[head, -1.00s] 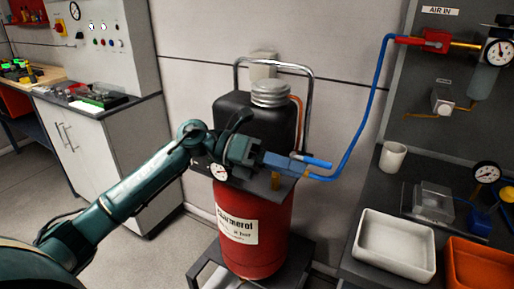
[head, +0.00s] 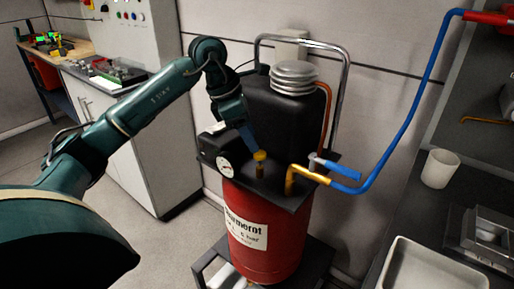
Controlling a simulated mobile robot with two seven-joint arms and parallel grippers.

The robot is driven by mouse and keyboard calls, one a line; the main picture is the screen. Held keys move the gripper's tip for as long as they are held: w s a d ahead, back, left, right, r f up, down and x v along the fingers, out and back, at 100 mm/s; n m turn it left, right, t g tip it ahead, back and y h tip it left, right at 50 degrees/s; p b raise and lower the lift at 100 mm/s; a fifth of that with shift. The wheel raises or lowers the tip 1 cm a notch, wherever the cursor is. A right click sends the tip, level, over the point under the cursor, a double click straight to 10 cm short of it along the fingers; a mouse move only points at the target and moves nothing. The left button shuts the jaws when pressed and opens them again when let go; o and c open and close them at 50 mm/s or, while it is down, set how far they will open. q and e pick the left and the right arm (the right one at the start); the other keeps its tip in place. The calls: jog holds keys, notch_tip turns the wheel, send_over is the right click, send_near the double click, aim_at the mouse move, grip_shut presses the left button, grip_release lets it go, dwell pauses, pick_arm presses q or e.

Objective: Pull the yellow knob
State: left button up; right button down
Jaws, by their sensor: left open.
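The yellow knob (head: 260,156) stands on a short brass stem on the dark top plate of the red tank (head: 262,255). My left gripper (head: 254,148) comes down at a slant from the upper left, with its blue fingers right at the knob. The fingers are open, and I cannot tell whether they touch the knob or straddle it. A round pressure gauge (head: 226,167) sits just left of the knob. A brass fitting (head: 308,174) with a blue lever handle (head: 335,168) is to its right. My right gripper is not in view.
A black canister (head: 285,112) with a ribbed metal cap and a chrome handle frame (head: 344,85) rise behind the knob. A blue hose (head: 408,105) runs up to the right. A white cup (head: 440,168) and white tray (head: 432,275) are on the right bench.

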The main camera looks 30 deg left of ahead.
aim_at(261, 155)
pick_arm(q)
jog(key=shift+x, duration=2.3)
jog(key=shift+r, duration=0.1)
grip_shut()
